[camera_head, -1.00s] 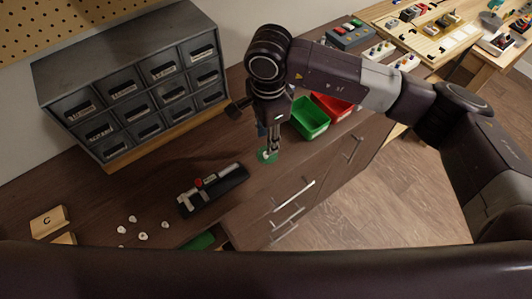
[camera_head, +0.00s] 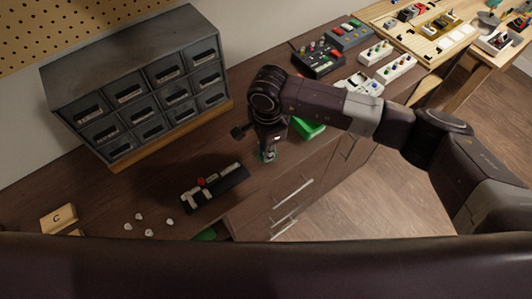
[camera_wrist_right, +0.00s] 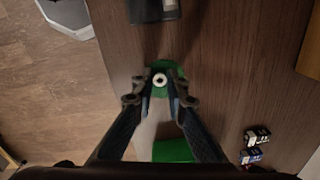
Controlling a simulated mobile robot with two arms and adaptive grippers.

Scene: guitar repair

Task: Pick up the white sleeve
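The white sleeve (camera_wrist_right: 160,79) shows in the right wrist view as a small white ring over a green patch (camera_wrist_right: 177,70) on the wooden bench top. My right gripper (camera_wrist_right: 160,85) has its two dark fingers on either side of the sleeve, with narrow gaps visible, so it looks open around it. In the head view my right gripper (camera_head: 268,155) points down at the bench near its front edge, and the sleeve cannot be made out there. My left gripper is not in view.
A black fixture with a red knob (camera_head: 213,188) lies left of my gripper. Several small white pieces (camera_head: 150,232) lie further left. A green bin (camera_head: 308,128) is partly behind my arm. A grey drawer cabinet (camera_head: 140,85) stands at the back.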

